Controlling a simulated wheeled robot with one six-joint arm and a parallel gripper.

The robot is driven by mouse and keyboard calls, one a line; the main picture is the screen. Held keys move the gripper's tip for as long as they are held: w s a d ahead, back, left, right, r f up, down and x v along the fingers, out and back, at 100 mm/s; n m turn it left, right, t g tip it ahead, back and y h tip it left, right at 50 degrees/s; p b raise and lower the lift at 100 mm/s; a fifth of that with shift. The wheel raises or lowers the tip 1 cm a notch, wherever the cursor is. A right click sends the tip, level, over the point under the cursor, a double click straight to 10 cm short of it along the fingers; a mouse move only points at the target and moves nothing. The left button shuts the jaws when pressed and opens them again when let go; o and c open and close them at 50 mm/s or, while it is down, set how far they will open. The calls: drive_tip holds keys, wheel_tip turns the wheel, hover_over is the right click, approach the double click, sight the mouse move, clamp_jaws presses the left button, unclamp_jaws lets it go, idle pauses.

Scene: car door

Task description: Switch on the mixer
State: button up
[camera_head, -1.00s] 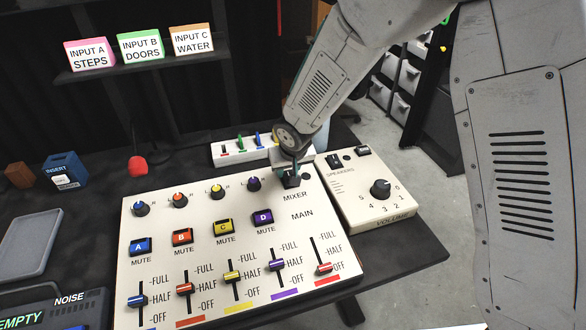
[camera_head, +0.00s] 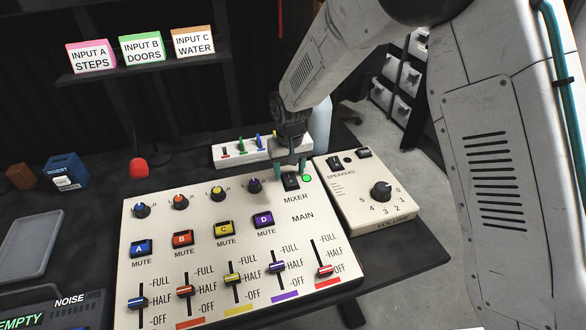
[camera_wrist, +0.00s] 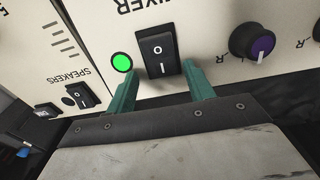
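The mixer (camera_head: 148,243) is a white panel with knobs, coloured mute buttons and faders. Its black rocker switch (camera_head: 291,182) sits at the top right, above the word MIXER. The switch (camera_wrist: 157,56) is marked O and I in the wrist view. A round light beside it glows green (camera_head: 307,178), and it also shows in the wrist view (camera_wrist: 122,62). My gripper (camera_head: 290,172) is just behind the switch. In the wrist view its two teal fingers (camera_wrist: 162,92) are apart, one on each side of the switch's near end, with nothing held between them.
A smaller speakers box (camera_head: 368,215) with a volume knob stands close on the right. A white strip with coloured plugs (camera_head: 228,154) lies behind the mixer. A red microphone (camera_head: 138,168) and a grey tray (camera_head: 30,245) are on the left.

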sight(294, 182)
drive_tip(key=shift+a, duration=0.15)
drive_tip(key=r, duration=0.7)
drive_tip(key=shift+s+r, duration=0.3)
drive_tip(key=shift+r, duration=0.1)
drive_tip(key=s, duration=0.1)
drive_tip(key=s+d+f+g, duration=0.1)
drive_tip(key=shift+s+d+f, duration=0.15)
drive_tip(key=shift+s+d, duration=0.1)
drive_tip(key=shift+s, duration=0.1)
drive_tip(key=s+d+r+m, duration=0.1)
drive_tip(key=s+d+r, duration=0.5)
drive_tip(key=s+d, duration=0.2)
drive_tip(key=s+d+r+m+t, duration=0.1)
drive_tip(key=s+d+r, duration=0.5)
drive_tip(key=s, duration=0.7)
drive_tip(key=s+d+r+m, duration=0.1)
drive_tip(key=s+d+r, duration=0.5)
drive_tip(key=s+d, duration=0.5)
drive_tip(key=shift+r+t, duration=0.25)
drive_tip(key=shift+t, duration=0.05)
